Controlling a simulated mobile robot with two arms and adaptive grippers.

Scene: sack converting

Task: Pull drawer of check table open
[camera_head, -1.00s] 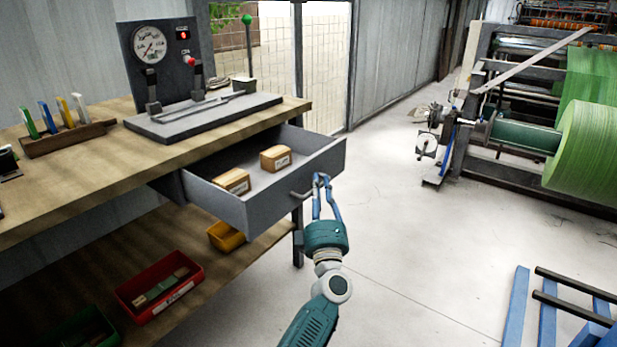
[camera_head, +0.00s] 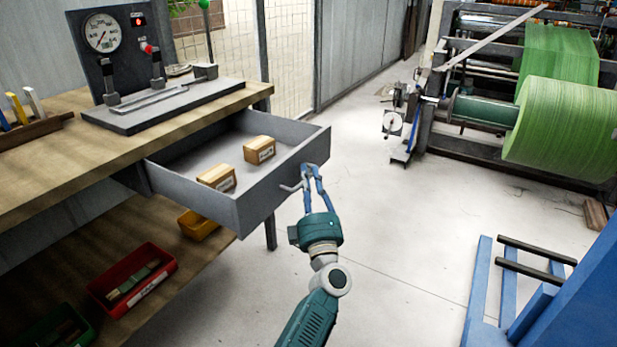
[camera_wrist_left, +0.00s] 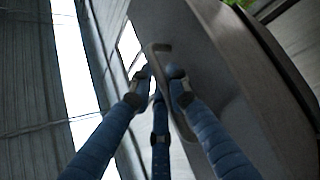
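The check table (camera_head: 120,153) has a grey drawer (camera_head: 283,184) that stands well open, with its front panel clear of the tabletop edge. My left gripper (camera_head: 310,171) is at the drawer's front, with its blue fingers closed around the bar handle (camera_head: 289,187). The left wrist view shows the handle (camera_wrist_left: 187,128) between the fingertips (camera_wrist_left: 159,77), close to the drawer front (camera_wrist_left: 215,70). The fingers hide part of the handle. My right gripper is in neither view.
Two small labelled boxes (camera_head: 217,177) (camera_head: 259,150) lie in the drawer. A gauge panel (camera_head: 105,45) stands on the tabletop. Red (camera_head: 133,277) and yellow (camera_head: 197,225) bins sit on the lower shelf. The floor right of the drawer is clear. A blue frame (camera_head: 480,290) stands at lower right.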

